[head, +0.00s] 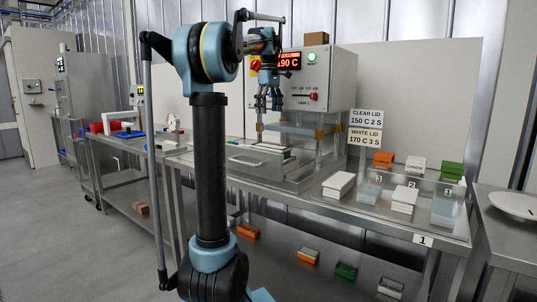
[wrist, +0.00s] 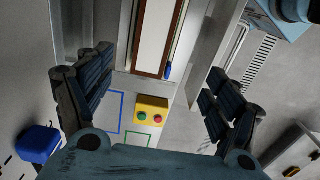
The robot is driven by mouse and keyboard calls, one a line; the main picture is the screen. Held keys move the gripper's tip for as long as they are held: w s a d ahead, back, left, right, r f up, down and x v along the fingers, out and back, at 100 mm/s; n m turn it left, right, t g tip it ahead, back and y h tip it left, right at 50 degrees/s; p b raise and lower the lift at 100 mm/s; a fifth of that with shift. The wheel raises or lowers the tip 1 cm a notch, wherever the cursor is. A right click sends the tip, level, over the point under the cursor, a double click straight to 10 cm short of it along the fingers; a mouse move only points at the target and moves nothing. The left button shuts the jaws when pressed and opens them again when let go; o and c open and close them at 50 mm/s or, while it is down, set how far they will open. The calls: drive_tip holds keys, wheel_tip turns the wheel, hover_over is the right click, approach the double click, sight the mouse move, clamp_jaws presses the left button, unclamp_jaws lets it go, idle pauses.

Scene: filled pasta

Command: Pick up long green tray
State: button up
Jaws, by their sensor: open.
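My gripper (head: 270,102) hangs in front of the grey sealing machine, above the bench. Its fingers are apart with nothing between them; they also show at both sides of the wrist view (wrist: 155,100). A green box (head: 452,170) stands at the back right of the bench, far from my gripper. Another green item (head: 346,270) lies on the lower shelf. Both are small in the head view, and I cannot tell whether either is the long green tray. No green tray shows between the fingers in the wrist view.
The sealing machine (head: 335,82) stands on the bench behind my gripper. An orange box (head: 383,159) and white boxes (head: 338,186) stand to its right. A yellow button box (wrist: 151,109) shows beyond my fingers in the wrist view. A white plate (head: 515,204) lies far right.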

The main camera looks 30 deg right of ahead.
approach(270, 146)
drive_tip(key=f, duration=0.5)
drive_tip(key=shift+s+a+f, duration=0.15)
drive_tip(key=shift+s, duration=0.15)
drive_tip(key=shift+w+d+f, duration=0.1)
drive_tip(key=shift+w+f, duration=0.05)
drive_tip(key=shift+f, duration=1.2)
drive_tip(key=shift+w+d+f, duration=0.1)
drive_tip(key=shift+w+f, duration=0.05)
drive_tip(key=shift+f, duration=1.2)
drive_tip(key=shift+c, duration=0.5)
drive_tip(key=c, duration=1.2)
